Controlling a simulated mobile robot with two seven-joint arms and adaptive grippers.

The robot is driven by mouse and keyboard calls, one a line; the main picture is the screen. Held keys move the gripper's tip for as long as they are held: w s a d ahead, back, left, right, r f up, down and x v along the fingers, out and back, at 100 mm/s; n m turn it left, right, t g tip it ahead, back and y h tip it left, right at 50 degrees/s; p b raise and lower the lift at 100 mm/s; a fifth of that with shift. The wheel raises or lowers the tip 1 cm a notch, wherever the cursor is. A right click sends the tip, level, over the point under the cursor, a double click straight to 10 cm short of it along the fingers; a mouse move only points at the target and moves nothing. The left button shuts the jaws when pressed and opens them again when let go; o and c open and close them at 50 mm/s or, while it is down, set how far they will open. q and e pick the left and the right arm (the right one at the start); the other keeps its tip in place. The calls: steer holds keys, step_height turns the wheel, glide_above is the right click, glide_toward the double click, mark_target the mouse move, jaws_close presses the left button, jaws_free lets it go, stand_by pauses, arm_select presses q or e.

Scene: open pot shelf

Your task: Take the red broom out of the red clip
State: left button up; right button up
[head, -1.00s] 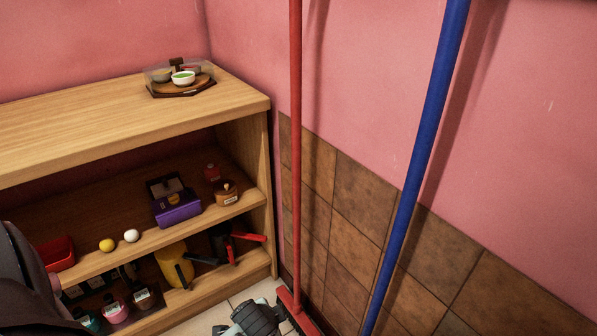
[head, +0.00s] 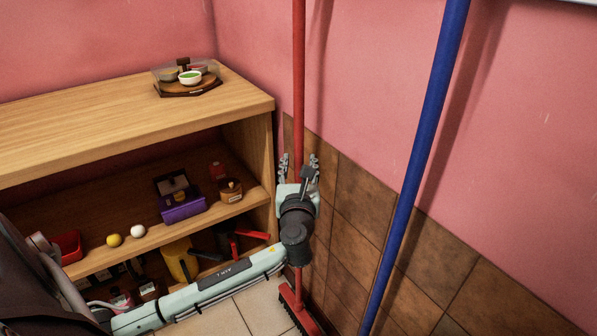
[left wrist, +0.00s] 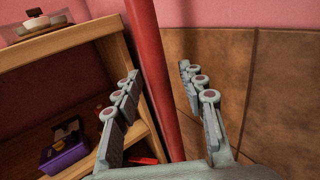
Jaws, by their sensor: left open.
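The red broom (head: 299,80) stands upright near the wall corner, with its red brush head (head: 300,311) on the tiled floor. My left gripper (head: 298,165) is in front of the broom's handle, which rises between the fingers in the head view. In the left wrist view, the red handle (left wrist: 153,75) runs between the two open fingers of the gripper (left wrist: 160,105), and the fingers look apart from it. The red clip is not in view. My right gripper is not in view.
A wooden shelf (head: 120,121) stands close on the left, with a glass-covered tray on top and several small items below. A blue pole (head: 420,150) leans at the right of the broom. Pink wall and brown tiles lie behind.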

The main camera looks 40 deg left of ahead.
arm_select(q)
steer(key=shift+x, duration=2.05)
steer(key=shift+c, duration=0.4)
jaws_close()
steer(key=c, duration=0.7)
jaws_free()
jaws_close()
